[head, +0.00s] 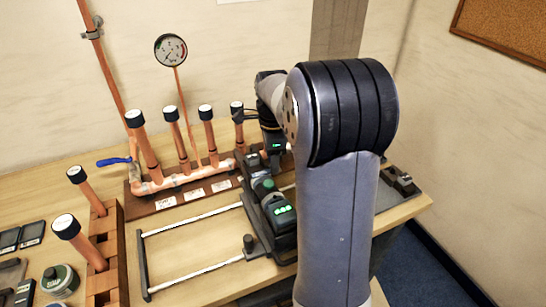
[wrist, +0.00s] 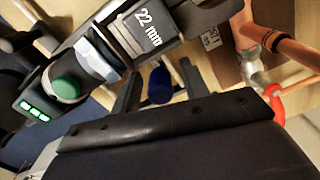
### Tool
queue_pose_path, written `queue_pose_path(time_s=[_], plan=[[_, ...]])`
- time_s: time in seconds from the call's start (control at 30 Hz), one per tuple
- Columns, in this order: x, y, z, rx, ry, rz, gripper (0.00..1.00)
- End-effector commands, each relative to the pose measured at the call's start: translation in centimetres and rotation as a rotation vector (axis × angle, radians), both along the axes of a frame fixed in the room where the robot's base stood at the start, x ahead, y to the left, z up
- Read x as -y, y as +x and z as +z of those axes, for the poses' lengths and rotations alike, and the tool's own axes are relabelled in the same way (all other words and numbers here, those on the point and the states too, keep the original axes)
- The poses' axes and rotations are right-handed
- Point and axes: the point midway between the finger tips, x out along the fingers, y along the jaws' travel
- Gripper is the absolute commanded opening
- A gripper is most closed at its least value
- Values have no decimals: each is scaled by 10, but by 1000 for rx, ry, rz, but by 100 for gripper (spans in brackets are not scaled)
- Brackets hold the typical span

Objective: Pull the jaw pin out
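The press tool (head: 262,212) lies on the bench with a green button and a lit green display. It fills the upper left of the wrist view (wrist: 98,58), where its jaw is marked "22 mm". A dark blue round knob (wrist: 160,86), apparently the head of the jaw pin, shows beside the jaw. My gripper (wrist: 160,84) is open, with one dark finger on each side of the blue knob and a visible gap to it. I cannot tell how deep the fingers reach around it. In the head view the fingers are hidden behind my arm.
A copper manifold (head: 168,183) with several capped uprights and a gauge (head: 171,50) stands behind the tool. A blue valve handle (head: 113,161) sticks out at its left. A wooden rack (head: 107,243) with capped copper pipes stands at the left. The bench between them is mostly clear.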

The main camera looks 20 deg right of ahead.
Motion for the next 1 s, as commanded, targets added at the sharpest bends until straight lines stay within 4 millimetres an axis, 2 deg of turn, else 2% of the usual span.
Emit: queue_pose_path(time_s=[0.07,0.5,0.83,1.0], plan=[[0,0,0,0,0,0,37],[0,0,0,0,0,0,1],[1,0,1,0,0,-1,0],[27,0,3,0,0,-5,0]])
